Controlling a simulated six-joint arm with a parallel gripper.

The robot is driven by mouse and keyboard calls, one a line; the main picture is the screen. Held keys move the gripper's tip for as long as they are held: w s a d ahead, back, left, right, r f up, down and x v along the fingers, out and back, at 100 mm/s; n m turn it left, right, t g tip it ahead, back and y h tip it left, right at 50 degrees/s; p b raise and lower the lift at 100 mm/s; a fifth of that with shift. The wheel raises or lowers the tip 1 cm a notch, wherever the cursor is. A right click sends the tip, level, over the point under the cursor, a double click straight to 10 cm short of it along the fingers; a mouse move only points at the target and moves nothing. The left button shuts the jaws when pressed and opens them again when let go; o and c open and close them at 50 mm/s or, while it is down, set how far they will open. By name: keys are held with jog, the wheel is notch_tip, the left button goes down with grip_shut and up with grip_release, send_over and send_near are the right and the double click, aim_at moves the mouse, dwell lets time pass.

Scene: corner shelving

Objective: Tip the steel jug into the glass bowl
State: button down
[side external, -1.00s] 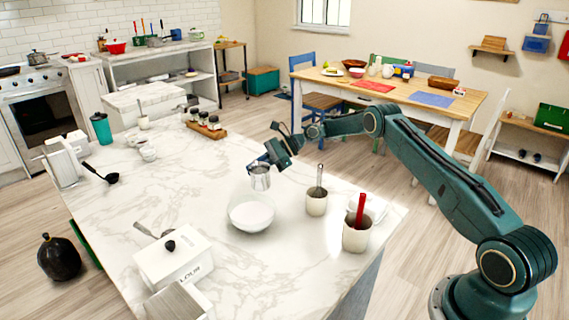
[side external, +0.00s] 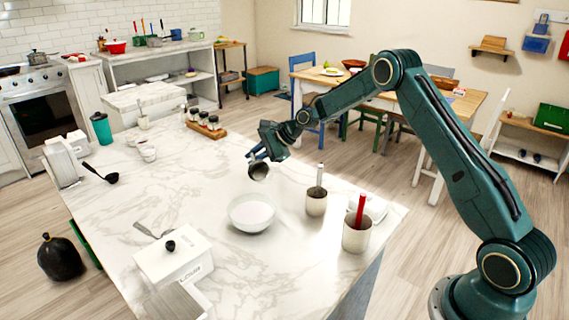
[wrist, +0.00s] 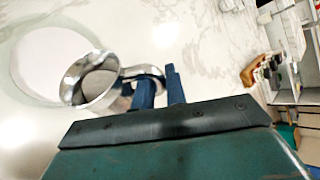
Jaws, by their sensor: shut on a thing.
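The steel jug (side external: 259,172) is held in the air above the marble counter, tilted so its dark mouth faces the side camera. My gripper (side external: 254,155) is shut on the jug's handle. In the wrist view the shiny jug (wrist: 92,82) shows its open mouth, and my gripper's blue fingers (wrist: 160,88) meet its handle. The glass bowl (side external: 251,213) stands upright on the counter with white contents, below and slightly left of the jug. The bowl's pale round (wrist: 50,60) lies partly behind the jug in the wrist view. No stream from the jug is visible.
A utensil crock (side external: 316,203) and a second crock with a red handle (side external: 356,238) stand right of the bowl. A white flour box (side external: 172,258) is at front left, a spice rack (side external: 207,130) behind.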

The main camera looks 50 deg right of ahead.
jog(key=h, duration=0.1)
jog(key=a+n+h, duration=0.1)
jog(key=n+t, duration=0.1)
jog(key=shift+s+a+r+h, duration=0.35)
jog(key=shift+h, duration=0.05)
jog(key=shift+s+a+n+t+h, duration=0.3)
jog(key=shift+a+n+t+h, duration=0.25)
jog(key=shift+a+h, duration=0.1)
jog(key=shift+s+a+n+t+h, duration=0.3)
jog(key=shift+a+n+t+h, duration=0.2)
jog(key=shift+a+h, duration=0.15)
jog(key=shift+s+a+n+t+h, duration=0.3)
jog(key=shift+a+n+t+h, duration=0.25)
jog(key=shift+h, duration=0.15)
jog(key=shift+d, duration=0.1)
